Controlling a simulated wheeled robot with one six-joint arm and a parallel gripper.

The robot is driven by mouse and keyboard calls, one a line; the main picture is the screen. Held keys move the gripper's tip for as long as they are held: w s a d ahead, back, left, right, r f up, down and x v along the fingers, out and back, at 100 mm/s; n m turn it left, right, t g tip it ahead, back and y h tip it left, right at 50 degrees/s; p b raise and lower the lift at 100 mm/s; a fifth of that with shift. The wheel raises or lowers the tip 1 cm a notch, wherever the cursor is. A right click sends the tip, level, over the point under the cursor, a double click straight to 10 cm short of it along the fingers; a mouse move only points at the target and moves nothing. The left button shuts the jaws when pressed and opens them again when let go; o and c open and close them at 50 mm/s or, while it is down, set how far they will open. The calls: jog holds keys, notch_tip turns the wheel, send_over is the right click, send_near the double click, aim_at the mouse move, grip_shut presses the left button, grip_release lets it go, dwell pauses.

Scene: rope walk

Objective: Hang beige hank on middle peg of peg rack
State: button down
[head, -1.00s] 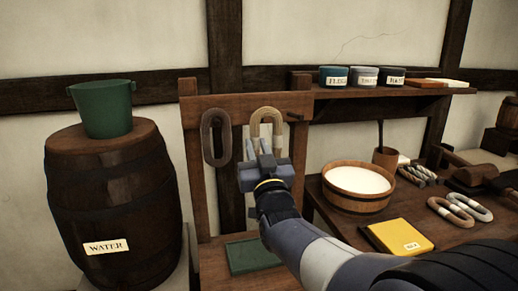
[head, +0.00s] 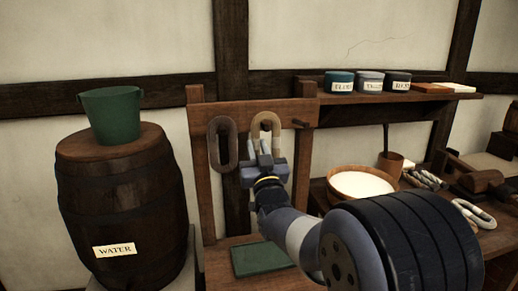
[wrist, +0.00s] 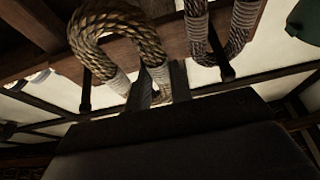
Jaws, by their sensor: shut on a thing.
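My gripper (head: 265,165) is shut on the lower part of the beige hank (head: 266,116), which is upright in front of the crossbar of the peg rack (head: 243,118). In the wrist view the beige hank (wrist: 150,48) is a thick rope loop with pale bindings, its lower end between my fingers (wrist: 160,85). The middle peg is hidden behind the hank and gripper, so I cannot tell whether the loop is around it. A dark grey hank (head: 213,146) hangs on the left peg. The right peg (head: 300,123) is bare.
A barrel (head: 120,210) with a green bucket (head: 112,115) stands at left. A green slab (head: 262,259) lies below the rack. The bench at right holds a wooden tub (head: 362,183) and other hanks (head: 474,213). A shelf (head: 400,98) with jars is above.

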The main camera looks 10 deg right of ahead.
aim_at(256, 152)
jog(key=shift+w+p, duration=0.6)
jog(key=shift+w, duration=0.5)
jog(key=shift+w+f+b, duration=0.4)
jog(key=shift+b, duration=0.15)
jog(key=shift+w+f+b, duration=0.25)
jog(key=shift+w+b, duration=0.05)
jog(key=shift+b, duration=0.4)
jog(key=c, duration=1.2)
grip_release()
jog(key=b+v, duration=0.2)
jog(key=v, duration=0.8)
jog(key=shift+s+f, duration=0.15)
jog(key=shift+s, duration=0.2)
